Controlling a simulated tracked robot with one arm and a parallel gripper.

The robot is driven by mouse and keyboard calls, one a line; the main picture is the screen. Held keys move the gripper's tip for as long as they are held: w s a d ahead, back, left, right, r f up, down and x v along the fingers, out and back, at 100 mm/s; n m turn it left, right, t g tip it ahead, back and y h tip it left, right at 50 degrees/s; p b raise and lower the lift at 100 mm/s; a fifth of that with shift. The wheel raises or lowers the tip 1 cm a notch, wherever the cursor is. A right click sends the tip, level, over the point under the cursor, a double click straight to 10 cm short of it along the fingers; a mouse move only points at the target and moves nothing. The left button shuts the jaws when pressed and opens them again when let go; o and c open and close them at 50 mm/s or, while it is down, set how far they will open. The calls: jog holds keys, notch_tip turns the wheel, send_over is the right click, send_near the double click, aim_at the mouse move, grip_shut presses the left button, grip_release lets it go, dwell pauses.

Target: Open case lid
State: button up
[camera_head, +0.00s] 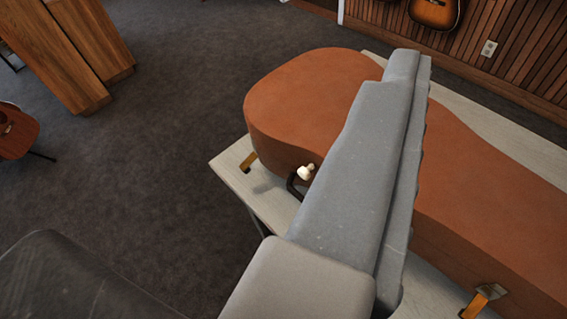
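An orange-brown guitar-shaped case (310,95) lies flat on a pale table (232,166), its lid down. A brass latch (248,161) shows on its near side at the left, and another brass latch (484,299) at the lower right. Between them a dark handle (292,184) with a small cream knob or tag (306,172) shows partly behind my gripper. My grey gripper (408,62) reaches across the middle of the case in the picture, hiding part of the lid and near side. Whether it touches the case, and its finger gap, cannot be told.
Dark carpet (180,130) is open to the left of the table. A wooden cabinet (75,45) stands at the upper left, with a reddish-brown instrument (15,130) below it. A slatted wooden wall (510,50) with a hanging guitar (436,12) is behind the table.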

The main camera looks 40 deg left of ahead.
jog(key=w+a+f+m+t+y, duration=0.1)
jog(key=w+a+f+y, duration=0.1)
jog(key=w+a+f, duration=0.75)
jog(key=w+a+f+m+t+y, duration=0.15)
jog(key=w+a+f, duration=0.45)
jog(key=a, duration=0.6)
jog(key=m+g+h+b, duration=0.1)
jog(key=m+h+b, duration=0.1)
jog(key=h, duration=0.9)
send_near(301, 175)
jog(key=shift+y, duration=0.25)
jog(key=b+x, duration=0.2)
jog(key=x, duration=0.6)
jog(key=shift+w+d+r, duration=0.1)
jog(key=shift+d+r, duration=0.05)
jog(key=shift+d, duration=0.1)
jog(key=shift+r, duration=0.1)
grip_shut()
